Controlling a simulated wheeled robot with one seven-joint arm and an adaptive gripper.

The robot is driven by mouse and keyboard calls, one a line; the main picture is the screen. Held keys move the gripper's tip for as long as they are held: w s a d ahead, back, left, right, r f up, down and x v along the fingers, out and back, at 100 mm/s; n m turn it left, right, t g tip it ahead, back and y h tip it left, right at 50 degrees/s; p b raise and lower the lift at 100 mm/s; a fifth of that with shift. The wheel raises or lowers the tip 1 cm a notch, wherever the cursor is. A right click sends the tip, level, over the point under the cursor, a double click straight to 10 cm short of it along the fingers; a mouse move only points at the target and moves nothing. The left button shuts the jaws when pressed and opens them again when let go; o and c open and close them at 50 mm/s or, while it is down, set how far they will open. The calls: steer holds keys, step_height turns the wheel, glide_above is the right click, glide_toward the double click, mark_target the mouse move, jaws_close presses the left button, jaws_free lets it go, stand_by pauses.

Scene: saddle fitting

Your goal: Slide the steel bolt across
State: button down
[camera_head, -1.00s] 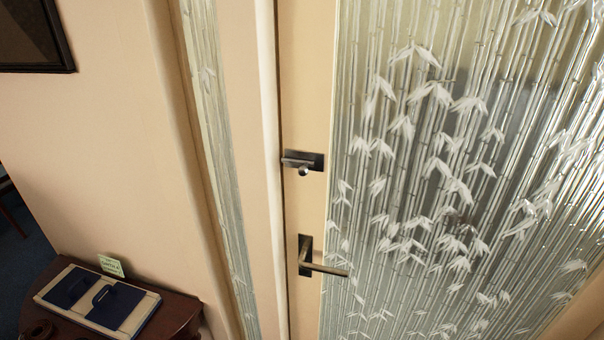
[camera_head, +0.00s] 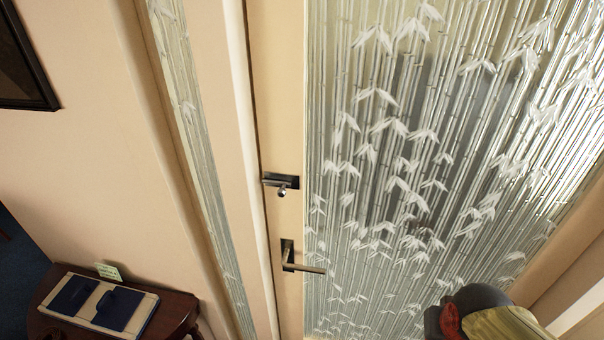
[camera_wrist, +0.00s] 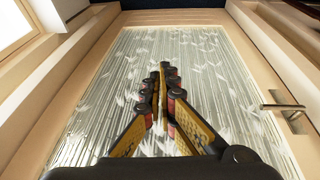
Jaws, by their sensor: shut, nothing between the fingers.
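The steel bolt (camera_head: 280,182) is a small dark metal plate with a bar and a round knob, fixed on the cream door edge left of the glass. It sits above the lever handle (camera_head: 300,260). My gripper (camera_wrist: 162,72) shows in the wrist view with its yellow and black fingers together and empty, in front of the patterned glass. It is well apart from the lever handle (camera_wrist: 283,107) at the right of that view. The bolt cannot be made out in the wrist view. In the head view, a dark, red and yellow part of mine shows at the lower right, far from the bolt.
The door's glass panel (camera_head: 400,130) has a raised bamboo pattern. A dark wooden side table (camera_head: 178,312) with blue and white folders (camera_head: 98,305) and a small card (camera_head: 108,270) stands at the lower left. A dark picture frame (camera_head: 30,85) hangs on the wall.

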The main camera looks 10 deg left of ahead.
mark_target(283, 189)
steer(key=w+a+r+m+t+y+p, duration=0.4)
steer(key=w+a+p, duration=0.4)
steer(key=w+a, duration=0.5)
steer(key=a+r+m+t+y, duration=0.3)
steer(key=a+r+y, duration=0.6)
steer(key=r, duration=0.4)
steer(key=shift+a+r+m+t, duration=0.35)
steer(key=shift+r+m+t, duration=0.05)
steer(key=shift+t, duration=0.2)
steer(key=shift+w, duration=0.15)
steer(key=w+a, duration=0.1)
steer(key=a, duration=0.2)
steer(key=w+a, duration=0.2)
steer(key=a, duration=0.1)
steer(key=w+a, duration=0.2)
steer(key=a, duration=0.1)
steer(key=shift+w+a+f+p, duration=0.2)
steer(key=shift+a+f+p, duration=0.1)
steer(key=shift+f+p, duration=0.1)
steer(key=shift+s+a+f, duration=0.1)
steer(key=shift+s+a, duration=0.2)
steer(key=shift+a, duration=0.15)
